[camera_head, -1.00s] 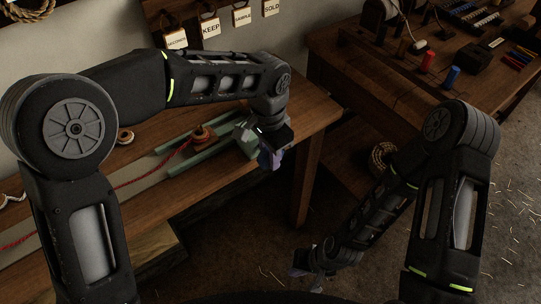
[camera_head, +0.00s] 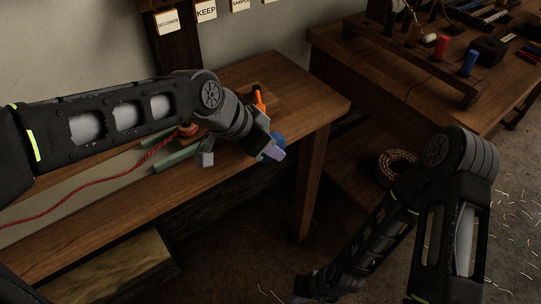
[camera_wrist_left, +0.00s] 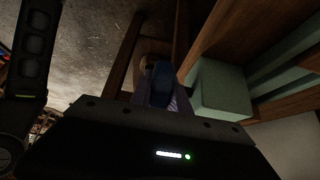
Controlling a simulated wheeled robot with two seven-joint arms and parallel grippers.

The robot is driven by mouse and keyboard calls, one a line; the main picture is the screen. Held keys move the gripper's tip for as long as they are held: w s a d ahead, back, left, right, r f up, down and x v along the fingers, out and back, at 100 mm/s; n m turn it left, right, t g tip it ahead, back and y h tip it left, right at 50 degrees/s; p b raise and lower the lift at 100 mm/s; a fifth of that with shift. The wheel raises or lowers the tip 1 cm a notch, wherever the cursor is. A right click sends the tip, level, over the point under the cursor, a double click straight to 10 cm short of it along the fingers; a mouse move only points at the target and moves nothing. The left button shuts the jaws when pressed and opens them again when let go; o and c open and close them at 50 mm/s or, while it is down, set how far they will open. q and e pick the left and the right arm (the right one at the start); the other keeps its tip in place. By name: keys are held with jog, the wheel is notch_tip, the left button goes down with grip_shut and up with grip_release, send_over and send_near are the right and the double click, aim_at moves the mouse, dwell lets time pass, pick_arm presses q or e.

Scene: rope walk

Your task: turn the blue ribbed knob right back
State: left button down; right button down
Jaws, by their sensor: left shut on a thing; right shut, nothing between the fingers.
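The blue ribbed knob (camera_head: 278,139) is partly hidden behind my left gripper, near the front edge of the bench's right end. My left gripper (camera_head: 272,153) is shut on it. In the left wrist view the blue knob (camera_wrist_left: 161,84) sits between the two fingers; its ribs are too dark to make out. My right gripper (camera_head: 306,291) is shut and empty, low over the floor at the bottom edge of the picture, away from the bench.
An orange lever (camera_head: 258,98) stands just behind my left gripper. Green rails and a red rope (camera_head: 80,191) run along the bench (camera_head: 301,93). A coil of rope (camera_head: 396,165) lies under the second table, which carries spools. Floor between is open.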

dwell(0.4)
pick_arm(q)
jog(key=c, duration=1.2)
grip_release()
jog(key=shift+c, duration=0.2)
jog(key=v, duration=0.8)
jog(key=shift+p, duration=0.35)
jog(key=shift+f, duration=0.1)
